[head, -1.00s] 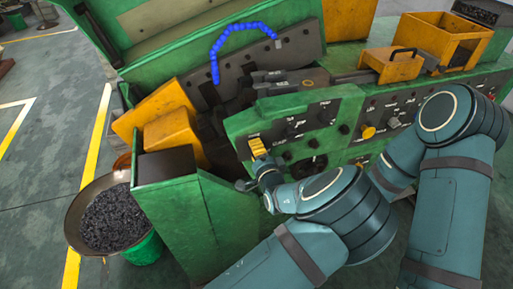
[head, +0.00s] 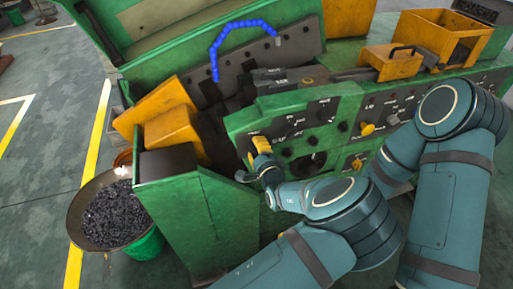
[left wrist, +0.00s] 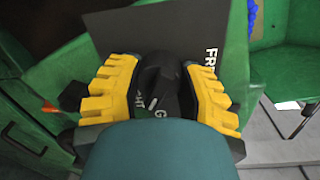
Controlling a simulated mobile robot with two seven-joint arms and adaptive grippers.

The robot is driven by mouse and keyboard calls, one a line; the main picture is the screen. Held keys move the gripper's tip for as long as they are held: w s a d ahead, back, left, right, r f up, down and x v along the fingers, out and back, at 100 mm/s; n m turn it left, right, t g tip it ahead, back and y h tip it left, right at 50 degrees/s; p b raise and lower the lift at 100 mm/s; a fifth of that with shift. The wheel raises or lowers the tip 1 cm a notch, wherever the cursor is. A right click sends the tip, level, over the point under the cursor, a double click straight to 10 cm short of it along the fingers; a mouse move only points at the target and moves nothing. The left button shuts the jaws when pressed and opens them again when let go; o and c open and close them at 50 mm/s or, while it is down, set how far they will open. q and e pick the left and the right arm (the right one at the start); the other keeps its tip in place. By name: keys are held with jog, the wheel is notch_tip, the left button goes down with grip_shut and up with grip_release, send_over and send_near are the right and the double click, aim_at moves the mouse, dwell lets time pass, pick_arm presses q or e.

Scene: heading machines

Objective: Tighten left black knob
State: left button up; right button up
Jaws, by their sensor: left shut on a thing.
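My left gripper (head: 261,145) is at the left end of the machine's green control panel (head: 240,124). In the left wrist view its yellow fingers (left wrist: 163,92) sit on either side of a black knob (left wrist: 160,78) and are shut on it. The knob has a white mark and stands in front of a dark label plate (left wrist: 200,25) with partly hidden white lettering. In the head view the gripper hides this knob. I cannot make out my right gripper in either view.
Several other dark knobs and a yellow knob (head: 366,129) sit on the panels to the right. A green housing (head: 200,215) stands below and left of the gripper. A pan of dark small parts (head: 112,215) is at the left. My arm links cover the lower right.

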aim_at(256, 124)
pick_arm(q)
jog(key=o, duration=1.2)
jog(key=r, duration=0.8)
jog(key=shift+w+r, duration=0.25)
jog(key=shift+r, duration=0.15)
jog(key=shift+s+d+r, duration=0.1)
jog(key=shift+s+r, duration=0.15)
jog(key=shift+r, duration=0.3)
jog(key=shift+s+d+r, duration=0.1)
jog(key=shift+s+r, duration=0.15)
jog(key=shift+r, duration=0.25)
jog(key=shift+w+a+f, duration=0.25)
jog(key=shift+w+f, duration=0.15)
jog(key=shift+w, duration=0.15)
jog(key=shift+s+r, duration=0.1)
jog(key=shift+s, duration=0.25)
jog(key=shift+f, duration=0.2)
